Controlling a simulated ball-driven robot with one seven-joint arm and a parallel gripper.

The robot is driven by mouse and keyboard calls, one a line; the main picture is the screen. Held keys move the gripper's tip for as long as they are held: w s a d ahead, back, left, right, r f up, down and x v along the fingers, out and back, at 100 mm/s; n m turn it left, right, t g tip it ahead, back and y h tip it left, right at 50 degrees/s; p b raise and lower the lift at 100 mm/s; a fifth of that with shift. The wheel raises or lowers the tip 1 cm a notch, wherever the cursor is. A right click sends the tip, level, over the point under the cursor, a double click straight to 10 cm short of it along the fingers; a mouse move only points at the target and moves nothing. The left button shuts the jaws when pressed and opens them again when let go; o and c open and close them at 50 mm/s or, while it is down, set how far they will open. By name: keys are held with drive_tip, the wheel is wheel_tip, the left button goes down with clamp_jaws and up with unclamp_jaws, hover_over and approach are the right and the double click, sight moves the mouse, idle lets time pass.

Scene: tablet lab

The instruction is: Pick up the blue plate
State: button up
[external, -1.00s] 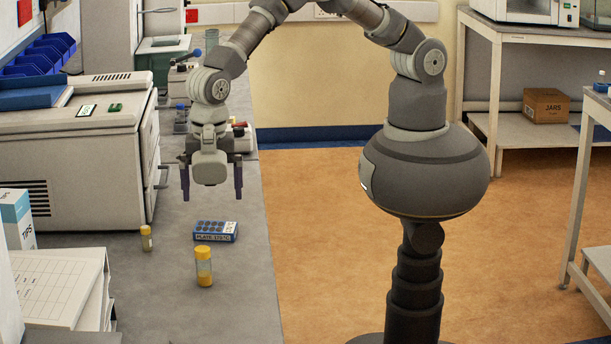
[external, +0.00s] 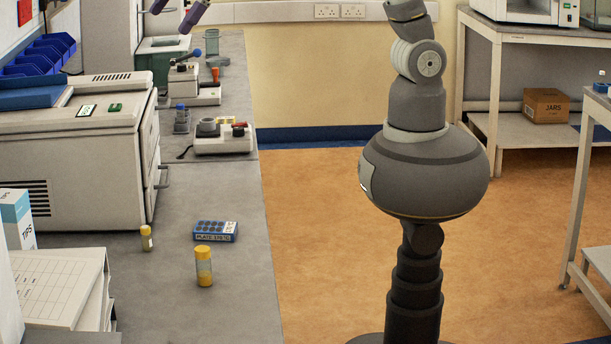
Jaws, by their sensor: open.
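The blue plate (external: 215,231) is a small flat block with a pale top, dark round wells and a blue front edge with lettering. It lies flat on the grey bench, clear of other things. My gripper (external: 176,18) is at the top edge of the external view, high above the far part of the bench. Its two purple fingers point down to the left and stand apart with nothing seen between them. The rest of the gripper is cut off by the picture's edge. It is well away from the plate.
A large white machine (external: 80,160) fills the bench's left side. Small instruments (external: 224,143) stand farther back. Papers (external: 55,290) lie front left.

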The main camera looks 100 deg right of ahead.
drive_tip(key=s+d+r+m+t+b, duration=0.3)
drive_tip(key=s+d+r+m+t, duration=0.1)
drive_tip(key=d+r, duration=0.5)
wheel_tip(320, 180, up, 2)
drive_tip(key=shift+s+d+r+m, duration=0.15)
drive_tip(key=shift+s+r+m, duration=0.1)
drive_tip(key=shift+s+m, duration=0.1)
drive_tip(key=s+d+r+m+t+b, duration=0.1)
drive_tip(key=s+d+r, duration=0.1)
drive_tip(key=s+r, duration=0.1)
drive_tip(key=s+d+r+m+t+h+b, duration=0.1)
drive_tip(key=s+d+r+m+t, duration=0.1)
drive_tip(key=s+d+r, duration=0.1)
drive_tip(key=s+d+r+m+t+b, duration=0.1)
drive_tip(key=s+d+r+m, duration=0.1)
drive_tip(key=s+r, duration=0.3)
drive_tip(key=shift+d+r+h, duration=0.15)
drive_tip(key=shift+d+h, duration=0.25)
drive_tip(key=shift+d, duration=0.3)
drive_tip(key=shift+c, duration=0.8)
drive_tip(key=shift+w, duration=0.1)
